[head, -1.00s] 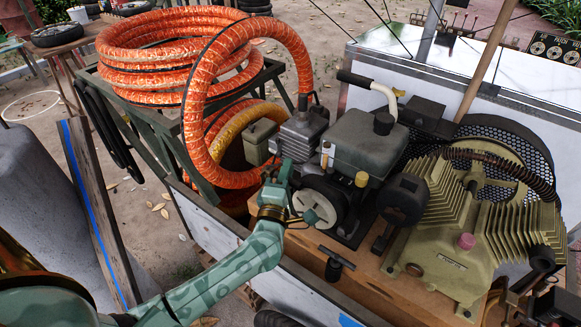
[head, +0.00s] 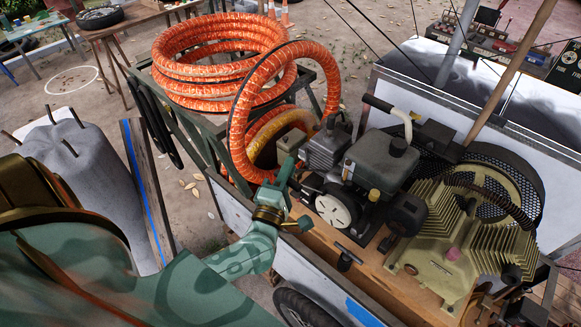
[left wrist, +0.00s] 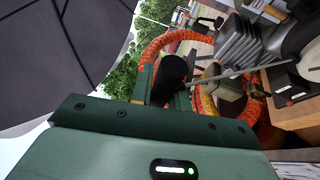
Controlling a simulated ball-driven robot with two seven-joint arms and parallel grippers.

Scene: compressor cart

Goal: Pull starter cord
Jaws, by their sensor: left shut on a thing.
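My left gripper (head: 286,176) is just left of the engine (head: 377,162), level with the front of the cart. In the left wrist view its fingers (left wrist: 167,90) are shut on a black starter handle (left wrist: 170,72). A thin pale starter cord (left wrist: 228,76) runs taut from the handle toward the engine at the right. In the head view the handle is hidden by the gripper. The round white starter cover (head: 335,210) faces the gripper, a short gap away. My right gripper is not in view.
Orange hose coils (head: 215,75) lie on a metal rack, and one loop hangs close behind the gripper. The beige compressor (head: 450,240) is at the right. A grey covered shape (head: 75,175) stands at the left.

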